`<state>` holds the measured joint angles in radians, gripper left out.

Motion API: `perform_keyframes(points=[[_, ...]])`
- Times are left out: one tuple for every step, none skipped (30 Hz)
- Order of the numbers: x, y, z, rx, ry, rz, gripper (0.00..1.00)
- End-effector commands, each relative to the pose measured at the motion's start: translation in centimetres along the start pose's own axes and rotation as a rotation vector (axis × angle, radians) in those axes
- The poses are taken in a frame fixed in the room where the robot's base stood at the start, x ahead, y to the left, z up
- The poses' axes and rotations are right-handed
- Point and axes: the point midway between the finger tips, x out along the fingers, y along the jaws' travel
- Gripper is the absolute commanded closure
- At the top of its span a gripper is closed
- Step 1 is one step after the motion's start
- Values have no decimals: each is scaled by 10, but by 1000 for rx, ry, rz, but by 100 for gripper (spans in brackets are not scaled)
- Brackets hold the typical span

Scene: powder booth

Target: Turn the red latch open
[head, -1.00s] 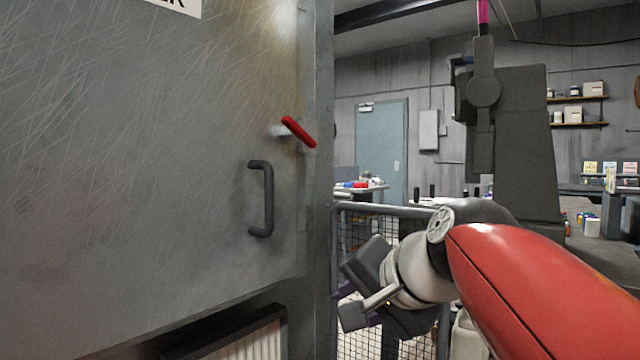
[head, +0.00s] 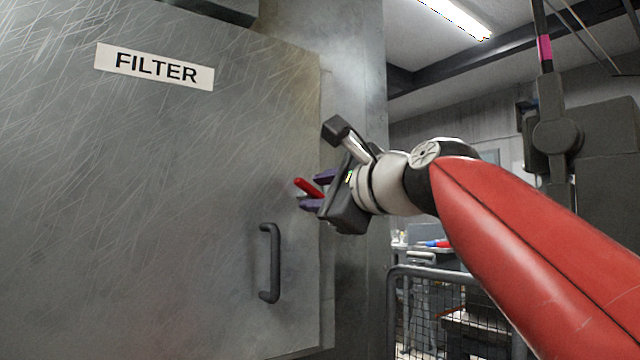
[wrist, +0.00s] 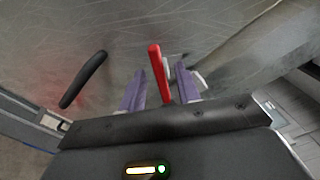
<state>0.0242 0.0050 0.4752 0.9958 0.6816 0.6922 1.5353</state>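The red latch (head: 304,186) is on the right edge of the grey scratched door (head: 160,200) marked FILTER. Its bar slants down to the right in the head view. My gripper (head: 315,190) is at the latch, with one purple finger above it and one below. In the wrist view, the red latch (wrist: 157,62) stands between the two purple fingers of my gripper (wrist: 160,70). The fingers are apart, with a clear gap on the left and a narrower one on the right. The latch's lower end is partly hidden by my gripper.
A dark door handle (head: 270,262) sits below the latch and also shows left of the fingers in the wrist view (wrist: 84,80). A mesh rail (head: 440,275) stands right of the cabinet. A cluttered bench (head: 425,245) lies behind it.

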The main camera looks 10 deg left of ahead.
Motion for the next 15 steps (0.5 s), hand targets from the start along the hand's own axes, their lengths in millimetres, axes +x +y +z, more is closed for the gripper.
perform_keyframes(points=[[7,-2,2,2,-2,1,67],[10,-2,1,1,-1,2,67],[13,-1,1,2,-1,1,67],[15,-1,1,1,-1,1,67],[16,-1,1,0,0,0,67],[18,-1,1,-1,0,0,67],[18,0,1,-1,0,-1,67],[19,0,1,-1,0,-1,67],[19,0,0,-2,0,-1,67],[19,0,0,-2,0,-1,67],[19,0,0,-2,0,-1,67],[19,0,0,-2,0,-1,67],[19,0,0,-2,0,-1,67],[19,0,0,-2,0,-1,67],[19,0,0,-2,1,-1,72]])
